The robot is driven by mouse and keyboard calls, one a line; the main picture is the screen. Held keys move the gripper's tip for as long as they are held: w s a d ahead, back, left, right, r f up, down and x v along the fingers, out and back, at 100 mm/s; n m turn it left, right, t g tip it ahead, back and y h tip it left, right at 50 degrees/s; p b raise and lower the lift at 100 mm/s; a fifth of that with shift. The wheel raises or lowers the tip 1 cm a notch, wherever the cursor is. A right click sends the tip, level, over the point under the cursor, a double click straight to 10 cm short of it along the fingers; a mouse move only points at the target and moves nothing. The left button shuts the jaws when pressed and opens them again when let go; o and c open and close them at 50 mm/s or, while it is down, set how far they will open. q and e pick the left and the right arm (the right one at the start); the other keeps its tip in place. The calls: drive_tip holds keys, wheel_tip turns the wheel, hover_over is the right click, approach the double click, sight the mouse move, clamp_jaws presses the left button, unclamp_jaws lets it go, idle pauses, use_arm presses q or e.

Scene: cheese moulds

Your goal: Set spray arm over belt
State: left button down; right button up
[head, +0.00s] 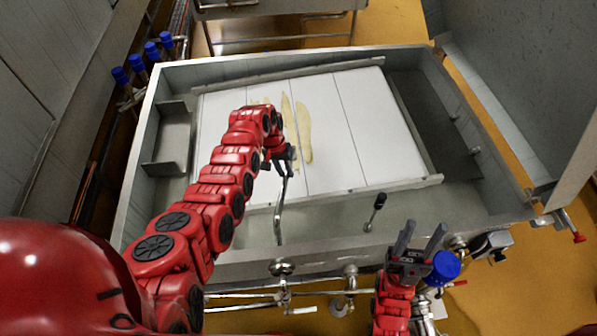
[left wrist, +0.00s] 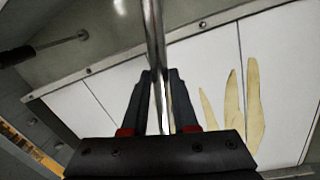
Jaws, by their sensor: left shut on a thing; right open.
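The spray arm (head: 280,205) is a thin bent metal pipe that rises from the tub's front side and reaches over the near part of the white belt (head: 345,120). My left gripper (head: 284,158) is shut on its upper part. In the left wrist view the pipe (left wrist: 154,35) runs between the fingers (left wrist: 160,105), with the white belt (left wrist: 285,60) behind it. The pipe's far end is hard to make out in the head view. My right gripper (head: 420,240) is open and empty, just outside the tub's front wall.
Several pale yellow strips (head: 304,130) lie on the belt. A black-handled lever (head: 376,211) stands at the tub's front side, near my right gripper. Blue-topped valves (head: 151,51) stand outside at the back left. A steel panel (head: 520,70) rises at the right.

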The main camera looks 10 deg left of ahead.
use_arm(q)
drive_tip(key=shift+s+a+n+t, duration=0.25)
drive_tip(key=shift+a+n, duration=0.65)
drive_tip(key=shift+a, duration=0.4)
drive_tip(key=shift+s+a+n+t, duration=0.15)
drive_tip(key=shift+s+a+n, duration=0.1)
drive_tip(key=shift+a+n, duration=0.85)
drive_tip(key=shift+a, duration=0.25)
drive_tip(key=c, duration=0.7)
unclamp_jaws()
